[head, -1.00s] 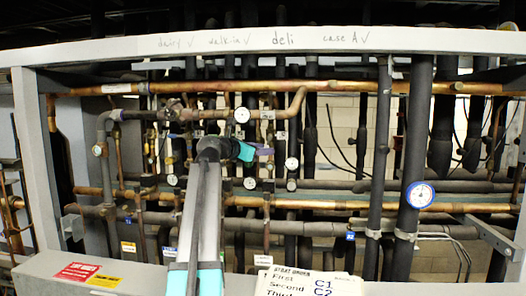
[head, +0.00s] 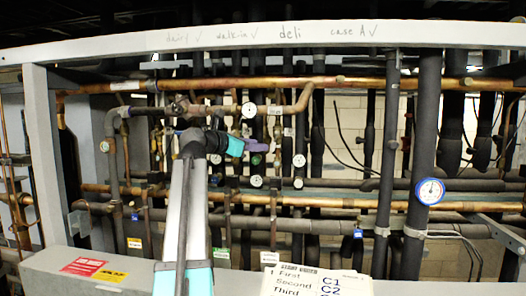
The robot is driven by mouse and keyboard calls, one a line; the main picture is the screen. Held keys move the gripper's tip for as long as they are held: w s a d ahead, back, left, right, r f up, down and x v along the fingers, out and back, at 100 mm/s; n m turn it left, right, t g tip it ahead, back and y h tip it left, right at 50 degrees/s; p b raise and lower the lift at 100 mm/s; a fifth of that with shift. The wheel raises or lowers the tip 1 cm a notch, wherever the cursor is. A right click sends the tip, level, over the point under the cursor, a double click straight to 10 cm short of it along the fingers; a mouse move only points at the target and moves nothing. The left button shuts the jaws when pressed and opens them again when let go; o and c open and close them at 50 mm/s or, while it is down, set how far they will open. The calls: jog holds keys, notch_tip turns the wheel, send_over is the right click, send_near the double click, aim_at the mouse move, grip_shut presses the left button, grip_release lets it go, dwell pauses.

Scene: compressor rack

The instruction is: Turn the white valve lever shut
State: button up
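My gripper (head: 257,146) is seen from behind, past my arm and its teal wrist, in front of the upper middle of the pipe rack. Its purple finger parts point right, toward the dark vertical pipes. The gap between the fingertips is too small to make out, and nothing clearly shows between them. I cannot single out the white valve lever among the small fittings. A white round dial or knob (head: 249,110) sits just above my gripper, and another (head: 298,160) is to its right. Contact with any fitting cannot be told. My arm hides the pipework behind it.
A copper pipe (head: 360,83) crosses above, and another (head: 340,203) crosses below. A thick dark pipe with a blue-rimmed gauge (head: 430,191) stands at right. A grey beam (head: 60,262) with red and yellow stickers runs in front. A white list sign (head: 315,282) stands at bottom centre.

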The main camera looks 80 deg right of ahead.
jog(key=b+v, duration=0.1)
jog(key=v, duration=0.4)
jog(key=shift+w+a+r, duration=0.1)
jog(key=shift+w+a, duration=0.15)
jog(key=shift+a, duration=0.05)
